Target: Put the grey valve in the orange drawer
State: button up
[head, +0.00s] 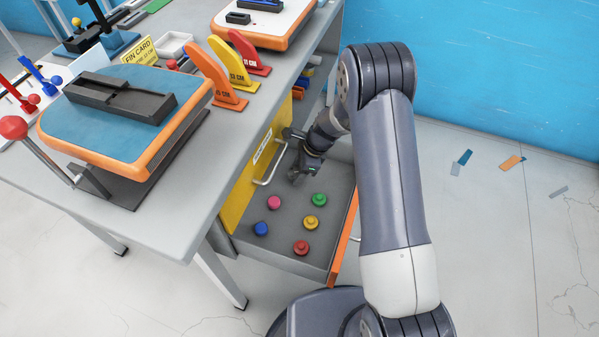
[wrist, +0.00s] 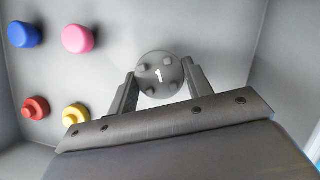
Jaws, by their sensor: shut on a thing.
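The grey valve (wrist: 160,75), a round disc marked "1", is between the fingers of my gripper (wrist: 159,85) in the wrist view. My gripper (head: 299,172) is shut on it. In the head view the gripper is over the far part of the open orange drawer (head: 346,238), and the valve cannot be made out clearly there. The drawer has an orange front and a grey inside. Whether the valve touches the drawer floor cannot be told.
In the drawer are a pink valve (head: 274,202), a green valve (head: 319,199), a blue valve (head: 261,229), a yellow valve (head: 312,222) and a red valve (head: 301,247). A yellow panel (head: 249,175) with a handle stands along the drawer's left side. The workbench (head: 185,215) is left.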

jog(key=shift+d+f, duration=0.2)
jog(key=shift+f, duration=0.35)
jog(key=shift+f, duration=0.2)
jog(key=o, duration=1)
jog(key=shift+c, duration=0.2)
jog(key=shift+r, duration=0.1)
jog(key=p+v, duration=0.1)
jog(key=v, duration=1.1)
jog(key=shift+p, duration=0.35)
jog(key=shift+r, duration=0.15)
